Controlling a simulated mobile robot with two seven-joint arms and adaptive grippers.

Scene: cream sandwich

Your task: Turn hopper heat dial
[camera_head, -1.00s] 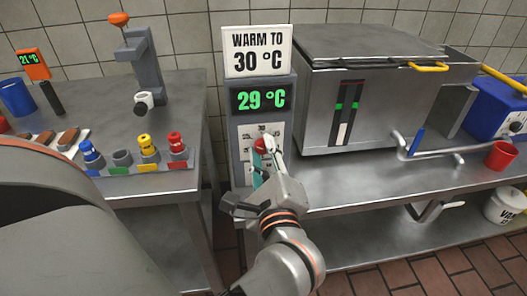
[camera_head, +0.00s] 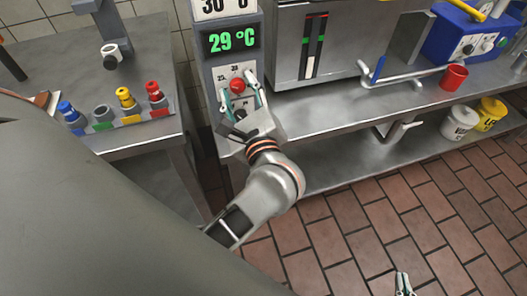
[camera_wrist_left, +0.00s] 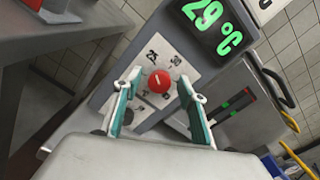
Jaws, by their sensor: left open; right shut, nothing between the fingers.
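The red heat dial (camera_head: 237,85) sits on the grey panel (camera_head: 208,72) below a green display (camera_head: 233,38) reading 29 °C. Scale marks surround the dial, with 25 and 30 readable in the left wrist view. My left gripper (camera_head: 239,92) is open in front of the panel. In the left wrist view its teal-lined fingers (camera_wrist_left: 160,88) stand on either side of the dial (camera_wrist_left: 159,81), with visible gaps. The dial carries a short pale pointer line. My right gripper (camera_head: 404,284) is shut and empty low over the floor, at the bottom edge.
A steel machine (camera_head: 345,40) with a bent handle stands on the counter right of the panel. A red cup (camera_head: 453,78) and blue box (camera_head: 468,38) are further right. Colored bottles (camera_head: 127,98) stand on the left table. The floor in front is clear.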

